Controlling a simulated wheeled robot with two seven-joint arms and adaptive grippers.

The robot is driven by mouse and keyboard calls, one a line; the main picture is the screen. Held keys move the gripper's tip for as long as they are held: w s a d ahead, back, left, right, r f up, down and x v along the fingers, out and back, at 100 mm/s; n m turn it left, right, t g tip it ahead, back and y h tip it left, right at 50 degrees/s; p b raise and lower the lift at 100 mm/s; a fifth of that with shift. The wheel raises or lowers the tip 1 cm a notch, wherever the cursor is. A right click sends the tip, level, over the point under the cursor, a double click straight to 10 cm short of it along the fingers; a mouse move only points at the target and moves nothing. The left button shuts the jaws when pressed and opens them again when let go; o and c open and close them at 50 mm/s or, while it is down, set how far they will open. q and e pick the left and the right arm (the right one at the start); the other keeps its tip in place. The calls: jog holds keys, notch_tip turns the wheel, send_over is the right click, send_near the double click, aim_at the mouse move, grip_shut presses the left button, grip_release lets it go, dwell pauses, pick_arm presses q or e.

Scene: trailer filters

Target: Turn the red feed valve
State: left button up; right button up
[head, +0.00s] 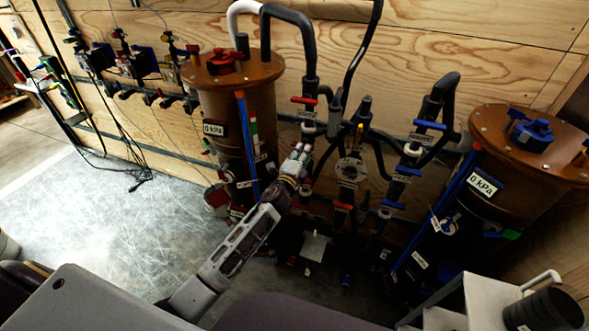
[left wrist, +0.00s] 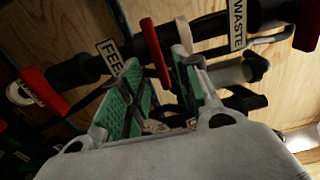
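In the left wrist view a long red handle (left wrist: 155,52) crosses a dark pipe beside a white label reading FEED (left wrist: 109,54). My left gripper (left wrist: 152,72) is open, with green-padded fingers on either side of this red handle. The fingers do not look closed on it; whether they touch it I cannot tell. In the head view my left gripper (head: 301,152) reaches up to the pipework right of the left brown tank. A red handle (head: 304,100) shows above it there; the label below it is too small to read. My right gripper is not in view.
A brown tank (head: 237,110) with a red top valve stands left of the gripper; another brown tank (head: 520,165) with a blue top valve stands right. A blue handle (head: 430,125) and black hoses crowd the wall. Another red handle (left wrist: 45,90) lies left in the wrist view.

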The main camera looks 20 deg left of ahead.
pick_arm(q)
jog(key=s, duration=0.8)
dwell(0.4)
jog(key=shift+a+n, duration=0.1)
jog(key=shift+n, duration=0.3)
dwell(0.3)
